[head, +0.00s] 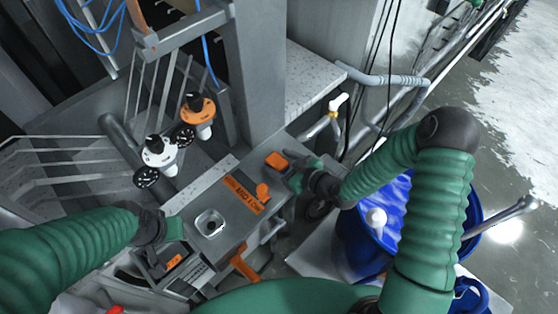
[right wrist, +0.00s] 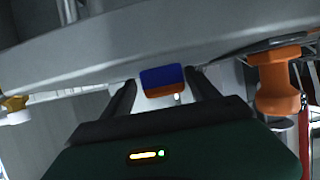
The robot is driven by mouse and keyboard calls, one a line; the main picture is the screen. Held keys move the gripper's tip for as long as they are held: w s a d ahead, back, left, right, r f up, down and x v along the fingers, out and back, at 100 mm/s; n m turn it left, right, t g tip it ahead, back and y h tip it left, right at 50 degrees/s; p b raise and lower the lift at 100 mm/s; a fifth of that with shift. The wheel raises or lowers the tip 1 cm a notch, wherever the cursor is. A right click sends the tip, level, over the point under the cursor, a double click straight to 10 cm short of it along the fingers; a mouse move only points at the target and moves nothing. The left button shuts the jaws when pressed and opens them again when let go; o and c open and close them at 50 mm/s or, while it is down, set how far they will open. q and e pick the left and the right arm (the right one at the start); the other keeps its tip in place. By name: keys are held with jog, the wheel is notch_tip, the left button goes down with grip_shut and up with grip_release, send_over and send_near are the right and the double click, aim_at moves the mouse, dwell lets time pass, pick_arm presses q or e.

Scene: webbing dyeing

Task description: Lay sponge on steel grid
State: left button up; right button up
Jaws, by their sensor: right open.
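A small orange-topped block (head: 277,160), which looks like the sponge, lies on the grey bench near its far right end. In the right wrist view a blue and orange block (right wrist: 162,80) shows between the fingertips. My right gripper (head: 296,180) is open and close beside the orange block; I see no firm contact. My left gripper (head: 178,230) is low over the bench's left side, next to the small sink; its jaw opening is unclear. I cannot make out a steel grid for certain.
The bench has a small steel sink (head: 209,222), an orange label plate (head: 246,195) and an orange lever (head: 243,262). Two regulators, one white (head: 160,152) and one orange (head: 198,108), stand behind. A blue drum (head: 385,215) stands right of the bench.

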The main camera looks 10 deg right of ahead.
jog(key=shift+s+a, duration=0.1)
jog(key=shift+a, duration=0.2)
jog(key=shift+c, duration=0.6)
jog(key=shift+a+r, duration=0.1)
jog(key=shift+a, duration=0.05)
jog(key=c, duration=0.5)
jog(key=shift+d, duration=0.25)
grip_shut()
